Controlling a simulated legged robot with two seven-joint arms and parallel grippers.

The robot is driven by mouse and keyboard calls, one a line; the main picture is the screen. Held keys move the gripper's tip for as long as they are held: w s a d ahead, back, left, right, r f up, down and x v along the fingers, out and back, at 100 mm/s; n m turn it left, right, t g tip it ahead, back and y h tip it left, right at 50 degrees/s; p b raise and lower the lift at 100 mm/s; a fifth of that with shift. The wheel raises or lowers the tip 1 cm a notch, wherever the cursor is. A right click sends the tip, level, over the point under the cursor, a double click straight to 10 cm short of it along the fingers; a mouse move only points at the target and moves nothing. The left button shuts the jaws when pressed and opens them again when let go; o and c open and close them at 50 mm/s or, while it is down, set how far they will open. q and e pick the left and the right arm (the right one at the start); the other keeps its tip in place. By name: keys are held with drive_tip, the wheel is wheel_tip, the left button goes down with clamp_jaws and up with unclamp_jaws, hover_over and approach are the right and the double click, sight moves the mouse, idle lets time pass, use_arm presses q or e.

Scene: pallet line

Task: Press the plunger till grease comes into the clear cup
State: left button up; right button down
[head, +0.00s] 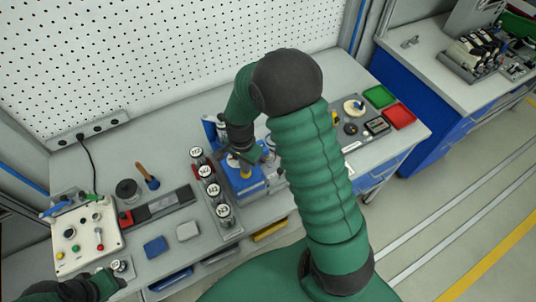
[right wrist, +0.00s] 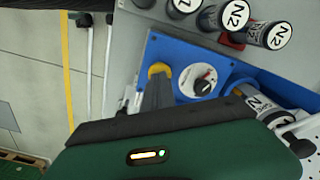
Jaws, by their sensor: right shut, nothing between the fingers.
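A blue grease unit (head: 250,188) stands on the bench in the head view, partly behind my right arm. Its blue top (right wrist: 182,48) shows in the right wrist view with a yellow plunger (right wrist: 159,69) and a dark knob on a white dial (right wrist: 203,85). The plunger also shows in the head view (head: 245,172). My right gripper (head: 245,160) is shut and empty, pointing down over the plunger. Its fingers (right wrist: 157,90) overlap the plunger; I cannot tell whether they touch. I cannot make out the clear cup or any grease. My left gripper (head: 118,271) is at the lower left, its jaws unclear.
N2 canisters (head: 209,188) stand in a row left of the unit. A control box (head: 85,238) with buttons is at the far left. Green (head: 379,96) and red (head: 399,116) trays lie at the right. A blue block and a grey block lie on the front bench.

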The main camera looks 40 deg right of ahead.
drive_tip(key=r+p, duration=0.2)
drive_tip(key=shift+a+r, duration=0.2)
drive_tip(key=shift+r, duration=0.15)
wheel_tip(320, 180, up, 4)
drive_tip(key=p, duration=0.3)
drive_tip(key=shift+d, duration=0.1)
idle(0.4)
drive_tip(key=s+a+f+n+t+b, duration=0.2)
drive_tip(key=s+a+f+n+b, duration=0.5)
drive_tip(key=n+b, duration=0.7)
drive_tip(key=shift+s+a+n+t+b, duration=0.2)
drive_tip(key=shift+s+n+t+b, duration=0.1)
drive_tip(key=shift+s, duration=0.8)
drive_tip(key=shift+s, duration=0.1)
